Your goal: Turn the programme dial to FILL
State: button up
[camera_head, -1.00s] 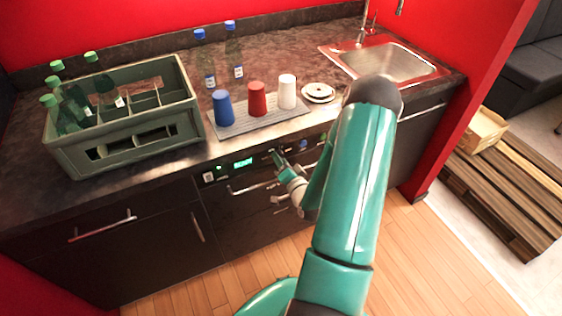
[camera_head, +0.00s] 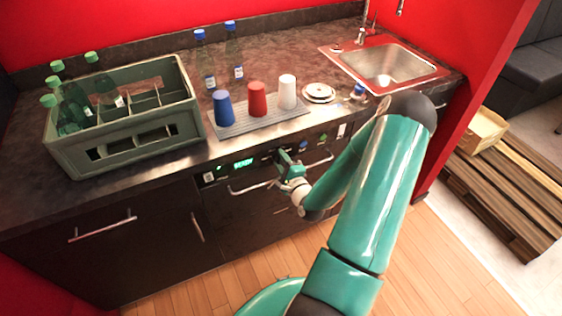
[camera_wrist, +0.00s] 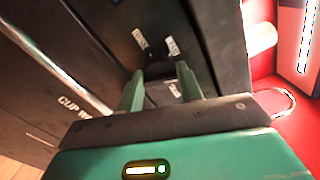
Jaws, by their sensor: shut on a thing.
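The programme dial (camera_wrist: 151,76) is a small dark knob on the black front panel, mostly hidden between my fingers in the wrist view. My gripper (camera_wrist: 160,80) is shut on it, one finger on each side. White labels (camera_wrist: 141,38) surround it on the panel, but they are tilted and too small to read surely, so I cannot tell where the dial points. In the head view my gripper (camera_head: 282,160) reaches the panel right of the lit green display (camera_head: 243,163) and covers the dial.
Bar handles (camera_head: 250,188) stick out below the panel. On the counter above stand a green bottle crate (camera_head: 128,142), a grey mat (camera_head: 245,125) with blue, red and white cups, two bottles and stacked saucers (camera_head: 319,93). A sink (camera_head: 395,62) lies at the right.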

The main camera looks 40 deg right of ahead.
jog(key=shift+m, duration=1.1)
jog(key=shift+a, duration=0.1)
jog(key=o, duration=1)
jog(key=v, duration=1.3)
jog(key=shift+s+a, duration=0.1)
jog(key=shift+s, duration=0.3)
